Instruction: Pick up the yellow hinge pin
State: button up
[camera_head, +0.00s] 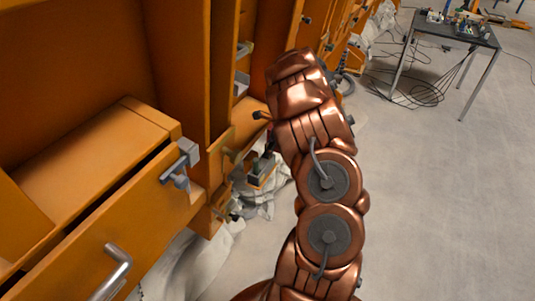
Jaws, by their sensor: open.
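I cannot make out a yellow hinge pin for certain. Small fittings (230,152) on the orange frame, left of my arm, are too small and too close in colour to tell apart. My copper arm rises through the middle of the view and bends at its top beside the orange frame. My gripper's fingers do not show; the arm's upper links may hide them. I see nothing held.
A large orange cabinet structure (100,160) with a grey latch (180,163) and a metal handle (112,270) fills the left. A dark table (450,32) with small items stands at the back right, with cables (420,90) beneath. The grey floor (440,200) at right is clear.

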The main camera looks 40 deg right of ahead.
jog(key=shift+w+a+f, duration=0.1)
jog(key=shift+w+f, duration=0.1)
jog(key=shift+f, duration=0.45)
jog(key=shift+c, duration=0.2)
grip_shut()
